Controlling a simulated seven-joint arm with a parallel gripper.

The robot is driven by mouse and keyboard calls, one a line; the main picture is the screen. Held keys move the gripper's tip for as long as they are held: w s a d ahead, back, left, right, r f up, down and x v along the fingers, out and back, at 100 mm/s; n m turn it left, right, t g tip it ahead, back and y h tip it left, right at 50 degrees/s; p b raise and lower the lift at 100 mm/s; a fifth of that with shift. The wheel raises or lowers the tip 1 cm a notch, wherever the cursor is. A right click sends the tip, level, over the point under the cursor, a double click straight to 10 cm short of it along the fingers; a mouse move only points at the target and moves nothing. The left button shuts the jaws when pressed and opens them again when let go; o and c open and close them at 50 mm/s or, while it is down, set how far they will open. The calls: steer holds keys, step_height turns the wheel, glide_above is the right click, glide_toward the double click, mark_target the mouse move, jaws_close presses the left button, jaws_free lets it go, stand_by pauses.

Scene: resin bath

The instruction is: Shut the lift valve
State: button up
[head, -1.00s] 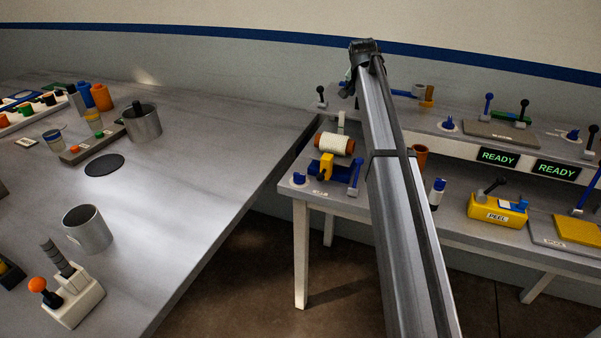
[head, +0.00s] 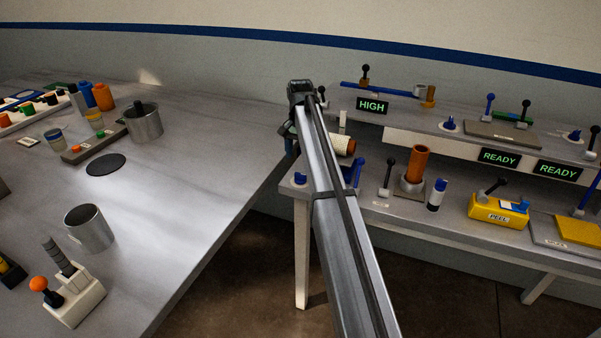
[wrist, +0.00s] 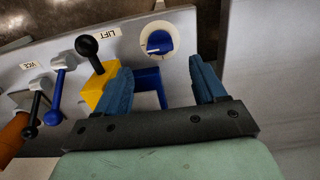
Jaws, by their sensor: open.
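The LIFT label (wrist: 106,34) shows in the wrist view on the grey bench. Right of it is a blue knob in a white ring (wrist: 157,39), which also shows in the head view as a blue knob (head: 299,179). Left of it, a black ball-topped lever (wrist: 88,46) stands by a yellow block (wrist: 101,87). I cannot tell from the label alone which is the valve. My gripper (wrist: 160,65) is open and empty, pointing towards the knob, which is beyond the fingertips. In the head view, my arm hides the yellow block; my gripper (head: 288,140) shows small.
A blue lever (wrist: 58,85) by a VICE label and a black lever (wrist: 38,112) stand left in the wrist view. A blue bracket (wrist: 148,80) lies between the fingers in the picture. An orange tube (head: 416,164) and white roll (head: 343,144) share the bench.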

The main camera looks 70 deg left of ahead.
mark_target(301, 174)
step_height(301, 174, down, 8)
stand_by(0.4)
steer(key=c, duration=1.1)
steer(key=shift+o, duration=0.2)
